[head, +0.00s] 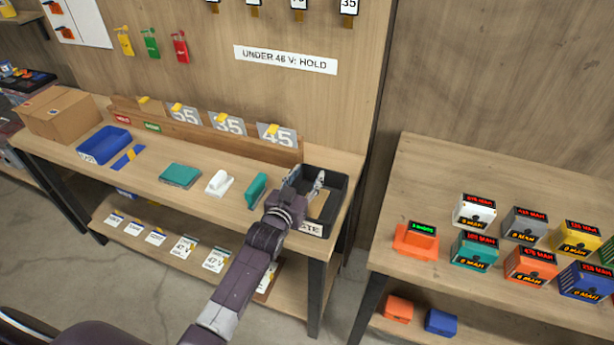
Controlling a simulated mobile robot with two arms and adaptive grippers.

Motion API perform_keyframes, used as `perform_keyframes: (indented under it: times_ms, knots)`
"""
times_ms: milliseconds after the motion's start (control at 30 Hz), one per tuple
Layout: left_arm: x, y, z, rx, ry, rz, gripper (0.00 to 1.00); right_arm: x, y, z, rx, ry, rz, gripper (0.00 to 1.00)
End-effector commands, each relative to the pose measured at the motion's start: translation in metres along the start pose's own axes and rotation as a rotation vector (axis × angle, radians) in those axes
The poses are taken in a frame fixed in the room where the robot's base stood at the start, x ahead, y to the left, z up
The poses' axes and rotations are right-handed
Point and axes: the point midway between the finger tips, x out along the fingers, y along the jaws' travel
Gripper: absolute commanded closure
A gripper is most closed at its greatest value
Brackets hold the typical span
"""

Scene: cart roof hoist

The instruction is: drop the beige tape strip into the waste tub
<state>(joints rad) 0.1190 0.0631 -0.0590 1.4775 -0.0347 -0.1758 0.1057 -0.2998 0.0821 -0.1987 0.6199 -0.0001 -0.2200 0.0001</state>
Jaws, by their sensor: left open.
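The black waste tub (341,189) stands at the right end of the workbench, with a label ending in "STE" on its front. A beige piece (317,203) that looks like the tape strip shows inside the tub, partly hidden by my gripper. My left gripper (312,185) is open over the tub's left part, its fingers reaching in over the rim. I cannot tell whether a finger touches the beige piece. My right gripper is not in view.
Left of the tub stand a teal block (257,190), a white tool (219,183), a teal pad (180,175) and a blue tray (104,145). Number cards (276,134) stand behind. A second table (415,190) with colored boxes is at right, across a gap.

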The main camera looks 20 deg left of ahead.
Motion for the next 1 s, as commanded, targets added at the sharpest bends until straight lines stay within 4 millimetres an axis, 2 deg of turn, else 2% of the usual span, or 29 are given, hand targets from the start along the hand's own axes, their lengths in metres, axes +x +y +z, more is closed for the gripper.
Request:
perform_keyframes:
  times_ms: [800, 1000]
  knots:
    - [-0.009, 0.0, -0.059, 0.0, 0.0, 0.0, 0.57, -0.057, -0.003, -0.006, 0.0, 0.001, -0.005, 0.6]
    - [-0.011, 0.0, -0.068, 0.0, 0.0, 0.0, 0.57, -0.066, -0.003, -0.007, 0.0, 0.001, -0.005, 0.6]
